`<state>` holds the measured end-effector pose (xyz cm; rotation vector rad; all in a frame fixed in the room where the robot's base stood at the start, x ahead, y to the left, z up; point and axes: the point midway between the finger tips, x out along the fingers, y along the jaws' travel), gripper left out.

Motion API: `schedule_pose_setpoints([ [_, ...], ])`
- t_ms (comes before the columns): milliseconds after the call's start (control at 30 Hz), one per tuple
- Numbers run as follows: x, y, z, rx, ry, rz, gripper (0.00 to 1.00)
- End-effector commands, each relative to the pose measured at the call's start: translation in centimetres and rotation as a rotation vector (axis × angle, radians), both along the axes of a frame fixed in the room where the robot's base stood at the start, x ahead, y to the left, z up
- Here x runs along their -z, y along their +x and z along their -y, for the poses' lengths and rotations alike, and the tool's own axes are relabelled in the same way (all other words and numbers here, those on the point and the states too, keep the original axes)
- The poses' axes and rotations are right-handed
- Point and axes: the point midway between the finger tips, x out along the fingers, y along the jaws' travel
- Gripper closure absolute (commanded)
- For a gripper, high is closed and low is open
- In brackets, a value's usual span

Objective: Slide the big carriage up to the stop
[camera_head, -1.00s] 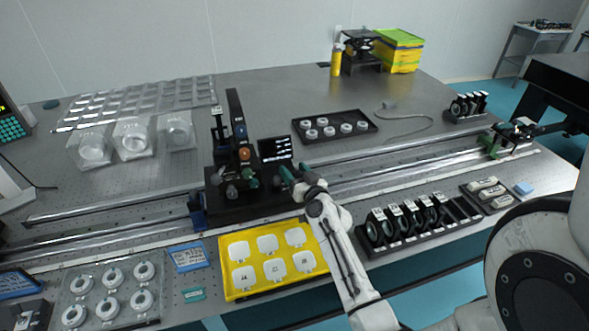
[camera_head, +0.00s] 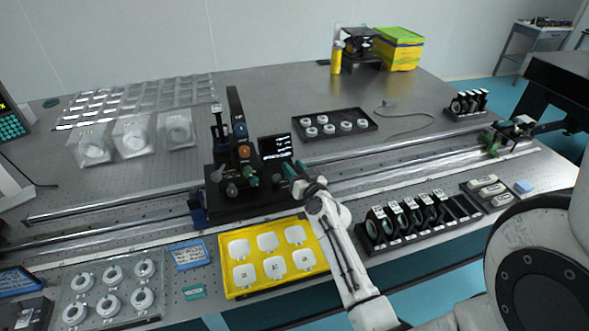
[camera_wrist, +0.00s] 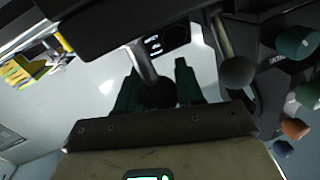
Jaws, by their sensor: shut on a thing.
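The big carriage (camera_head: 228,203) is a black base on the long rails, carrying a tall dark post, coloured knobs and a small screen (camera_head: 275,146). Its knobs also show at the right of the wrist view (camera_wrist: 297,129). My gripper (camera_head: 294,170) is at the carriage's right end. In the wrist view its green fingers (camera_wrist: 158,92) are on either side of a grey rod with a dark round end (camera_wrist: 147,66), shut on this handle. A dark blue block (camera_head: 198,209) sits on the rail close against the carriage's left side; whether it is the stop I cannot tell.
The rails (camera_head: 400,165) run clear right of the carriage as far as a small green-and-black unit (camera_head: 493,143). A yellow tray (camera_head: 226,262) lies in front, with a black rack of optics (camera_head: 400,240) to its right. A black tray of rings (camera_head: 335,138) lies behind the rails.

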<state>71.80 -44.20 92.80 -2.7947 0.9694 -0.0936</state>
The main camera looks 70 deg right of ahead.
Motion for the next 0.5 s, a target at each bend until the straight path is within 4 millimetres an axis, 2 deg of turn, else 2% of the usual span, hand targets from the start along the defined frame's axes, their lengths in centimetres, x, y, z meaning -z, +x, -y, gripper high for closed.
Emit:
schedule_pose_setpoints([
  [267,0.02,0.05,-0.07,0.0,0.0,0.0,1.0],
  [500,0.03,0.89,-0.8,-0.005,0.002,-0.001,1.0],
])
